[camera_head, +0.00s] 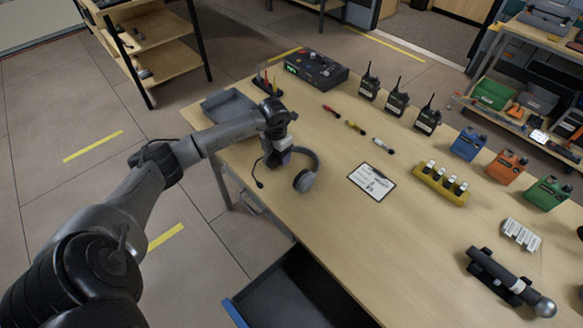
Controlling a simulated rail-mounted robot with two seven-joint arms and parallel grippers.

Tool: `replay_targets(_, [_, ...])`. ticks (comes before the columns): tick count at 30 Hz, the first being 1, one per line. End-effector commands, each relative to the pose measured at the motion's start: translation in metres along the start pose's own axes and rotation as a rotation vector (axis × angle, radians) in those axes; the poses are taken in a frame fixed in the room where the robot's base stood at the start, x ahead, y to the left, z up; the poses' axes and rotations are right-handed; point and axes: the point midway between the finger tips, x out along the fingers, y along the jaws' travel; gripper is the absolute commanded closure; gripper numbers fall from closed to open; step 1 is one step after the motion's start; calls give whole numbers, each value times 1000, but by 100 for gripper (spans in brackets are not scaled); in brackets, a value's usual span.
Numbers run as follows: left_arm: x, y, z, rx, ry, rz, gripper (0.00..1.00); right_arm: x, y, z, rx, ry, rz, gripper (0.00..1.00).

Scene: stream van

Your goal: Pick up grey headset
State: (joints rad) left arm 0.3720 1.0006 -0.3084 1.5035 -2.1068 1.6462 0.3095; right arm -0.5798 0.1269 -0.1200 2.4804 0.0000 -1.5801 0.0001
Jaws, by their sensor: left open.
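The grey headset (305,178) rests on the wooden table (330,220) near its left edge. One round ear cup and the curved headband show, and a thin dark microphone boom sticks out at its left. My left gripper (277,160) is open at the headset, over its left part, and hides some of the band and the other ear cup. I cannot tell whether the fingers touch it. My right gripper is not in view.
A grey tray (228,106) lies behind my left arm. Radios (397,100), pens (355,127), a clipboard (372,182) and a yellow battery holder (441,186) stand farther right. An open drawer (290,300) juts out below the front edge.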

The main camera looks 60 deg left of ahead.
Motion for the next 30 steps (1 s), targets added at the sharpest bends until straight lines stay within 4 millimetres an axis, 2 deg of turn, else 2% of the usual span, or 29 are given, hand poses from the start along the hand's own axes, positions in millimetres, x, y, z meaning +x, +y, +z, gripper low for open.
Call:
replay_targets(7, [1, 0, 0, 0, -1, 0, 34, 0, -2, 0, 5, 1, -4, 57])
replay_targets(24, [1, 0, 0, -1, -1, 0, 88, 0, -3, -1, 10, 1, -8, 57])
replay_targets(30, [0, 0, 0, -1, -2, -1, 91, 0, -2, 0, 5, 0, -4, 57])
